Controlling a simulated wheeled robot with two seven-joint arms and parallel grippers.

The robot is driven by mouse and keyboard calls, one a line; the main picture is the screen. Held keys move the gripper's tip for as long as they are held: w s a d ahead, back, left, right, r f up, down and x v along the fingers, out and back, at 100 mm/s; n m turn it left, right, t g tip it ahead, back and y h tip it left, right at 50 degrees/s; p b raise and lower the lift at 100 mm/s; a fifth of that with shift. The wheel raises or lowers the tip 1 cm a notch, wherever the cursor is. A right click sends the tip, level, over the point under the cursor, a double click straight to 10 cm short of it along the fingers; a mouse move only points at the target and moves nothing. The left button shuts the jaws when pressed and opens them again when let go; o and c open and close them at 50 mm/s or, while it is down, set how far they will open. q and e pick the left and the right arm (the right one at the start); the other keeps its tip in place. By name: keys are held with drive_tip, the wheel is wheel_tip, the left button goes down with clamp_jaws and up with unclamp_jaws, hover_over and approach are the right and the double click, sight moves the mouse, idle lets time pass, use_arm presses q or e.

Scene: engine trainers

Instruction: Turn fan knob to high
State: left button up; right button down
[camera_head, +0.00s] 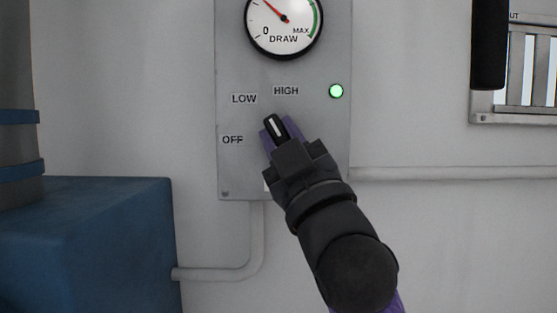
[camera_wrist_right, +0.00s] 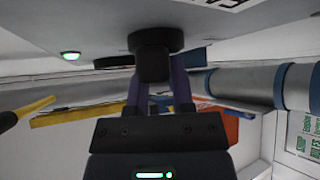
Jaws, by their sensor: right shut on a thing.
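The black fan knob (camera_head: 275,125) with a white pointer line sits on the grey panel (camera_head: 232,180). Its pointer tilts up and slightly left, between the LOW (camera_head: 244,98) and HIGH (camera_head: 286,90) labels. The OFF label (camera_head: 232,140) is to its left. My right gripper (camera_head: 279,132) comes from below right, its purple fingers shut on the knob, one on each side. In the right wrist view the knob (camera_wrist_right: 155,42) stands out from the panel between the fingertips of the right gripper (camera_wrist_right: 158,74). My left gripper is not in view.
A DRAW gauge (camera_head: 284,22) is above the knob, its red needle pointing upper left. A green lamp (camera_head: 336,91) is lit. A blue box-shaped unit (camera_head: 90,245) stands at lower left. A conduit (camera_head: 450,173) runs right along the wall. A black bar (camera_head: 489,45) hangs at upper right.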

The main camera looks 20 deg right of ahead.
drive_tip(key=m+h+b, duration=0.1)
drive_tip(key=m+h, duration=0.2)
drive_tip(key=m+t+h+b, duration=0.1)
drive_tip(key=m+h, duration=0.1)
drive_tip(key=m, duration=0.1)
drive_tip(key=m+h+b, duration=0.1)
drive_tip(key=m+h, duration=0.2)
drive_tip(key=shift+w+d+f+m+h, duration=0.1)
drive_tip(key=shift+f+m+h, duration=0.2)
drive_tip(key=shift+f+m, duration=0.1)
drive_tip(key=m+h+b, duration=0.1)
drive_tip(key=m+h, duration=0.1)
drive_tip(key=shift+r+m+h, duration=0.1)
drive_tip(key=shift+m+h, duration=0.2)
drive_tip(key=shift+m, duration=0.1)
drive_tip(key=shift+h, duration=0.3)
drive_tip(key=shift+r+m+h, duration=0.15)
drive_tip(key=shift+m+h, duration=0.25)
drive_tip(key=shift+m, duration=0.2)
